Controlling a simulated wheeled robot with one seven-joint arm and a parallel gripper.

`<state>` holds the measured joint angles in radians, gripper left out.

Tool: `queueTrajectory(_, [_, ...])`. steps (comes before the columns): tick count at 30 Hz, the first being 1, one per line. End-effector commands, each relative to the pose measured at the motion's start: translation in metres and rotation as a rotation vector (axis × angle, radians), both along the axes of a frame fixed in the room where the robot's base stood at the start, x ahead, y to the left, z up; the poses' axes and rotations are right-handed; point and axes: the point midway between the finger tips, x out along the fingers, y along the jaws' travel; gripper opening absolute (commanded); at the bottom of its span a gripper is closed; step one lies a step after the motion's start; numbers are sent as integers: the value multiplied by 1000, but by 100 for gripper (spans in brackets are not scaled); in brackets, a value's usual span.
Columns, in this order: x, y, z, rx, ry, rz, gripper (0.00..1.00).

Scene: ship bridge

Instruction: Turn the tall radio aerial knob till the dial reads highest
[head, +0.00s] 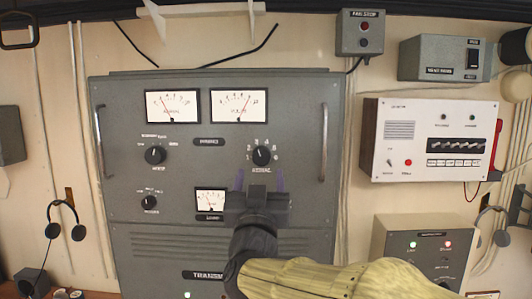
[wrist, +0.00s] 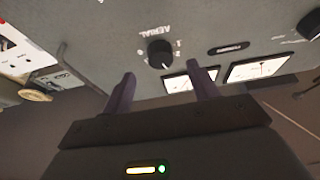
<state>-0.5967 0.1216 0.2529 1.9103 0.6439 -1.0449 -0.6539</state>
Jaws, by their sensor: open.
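The tall grey radio cabinet (head: 220,135) faces me. Its black aerial knob (head: 262,155) sits on the right half of the panel, with numbers around it and the label below. The left dial (head: 172,106) has its needle left of centre; its lettering is too small to read surely. The right dial (head: 239,105) has its needle tilted right of upright. My gripper (head: 261,180) is open, its fingers spread just below the knob in the head view. In the wrist view, upside down, the knob (wrist: 160,53) shows beyond the gap between the fingertips (wrist: 162,76), apart from both.
A small dial (head: 210,202) sits beside my gripper, partly covered. Upright handles (head: 322,142) edge the cabinet.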

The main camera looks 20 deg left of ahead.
Motion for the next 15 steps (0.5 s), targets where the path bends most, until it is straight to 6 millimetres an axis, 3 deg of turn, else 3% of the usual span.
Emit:
queueTrajectory(6, [32,8,17,-1,2,0,60])
queueTrajectory(15, [47,11,20,0,0,0,60])
